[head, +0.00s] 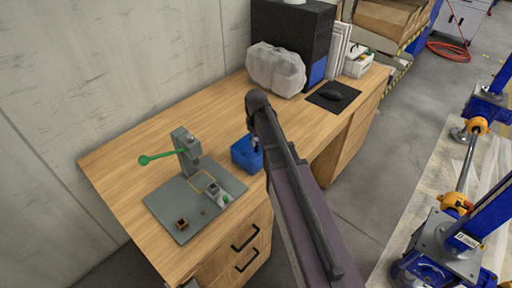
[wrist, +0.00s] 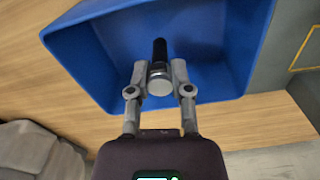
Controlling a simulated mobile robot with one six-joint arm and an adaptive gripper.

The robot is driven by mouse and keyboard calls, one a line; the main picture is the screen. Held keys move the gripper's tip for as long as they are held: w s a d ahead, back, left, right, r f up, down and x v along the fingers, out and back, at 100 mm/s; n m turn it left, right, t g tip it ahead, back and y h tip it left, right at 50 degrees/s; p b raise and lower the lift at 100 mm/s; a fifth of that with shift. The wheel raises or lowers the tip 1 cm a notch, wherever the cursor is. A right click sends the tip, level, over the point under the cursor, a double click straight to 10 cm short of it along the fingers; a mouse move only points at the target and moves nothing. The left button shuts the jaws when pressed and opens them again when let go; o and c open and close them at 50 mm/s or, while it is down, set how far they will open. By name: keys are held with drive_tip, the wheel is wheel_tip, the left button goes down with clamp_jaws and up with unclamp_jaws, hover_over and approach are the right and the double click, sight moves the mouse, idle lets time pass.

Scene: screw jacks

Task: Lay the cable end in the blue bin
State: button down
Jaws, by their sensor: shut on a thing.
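The blue bin (head: 243,156) stands on the wooden desk, right of the grey press plate in the head view. In the wrist view the blue bin (wrist: 90,62) fills the upper middle, its open inside facing the camera. My gripper (wrist: 160,78) is over the bin's opening near one wall. Its two fingers are shut on the cable end (wrist: 159,50), a black piece with a silver round part. The black part points into the bin. I cannot tell whether it touches the floor of the bin. In the head view my arm hides most of the gripper.
A grey plate (head: 165,216) with a green-handled press (head: 184,150) lies left of the bin. A wrapped grey bundle (head: 275,68), a black case and a mouse on a mat (head: 333,96) are farther back. Bare desk lies between.

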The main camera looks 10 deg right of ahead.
sight(256, 139)
drive_tip(key=shift+f+b, duration=0.85)
drive_tip(key=shift+f, duration=0.35)
drive_tip(key=shift+f, duration=0.15)
drive_tip(key=c, duration=0.5)
unclamp_jaws()
drive_tip(key=shift+c, duration=0.2)
wheel_tip(256, 139, up, 12)
drive_tip(key=p, duration=1.2)
drive_tip(key=shift+r, duration=0.2)
drive_tip(key=s+m, duration=0.5)
drive_tip(key=s, duration=1.1)
drive_tip(key=shift+s+d, duration=0.35)
drive_tip(key=shift+s, duration=0.05)
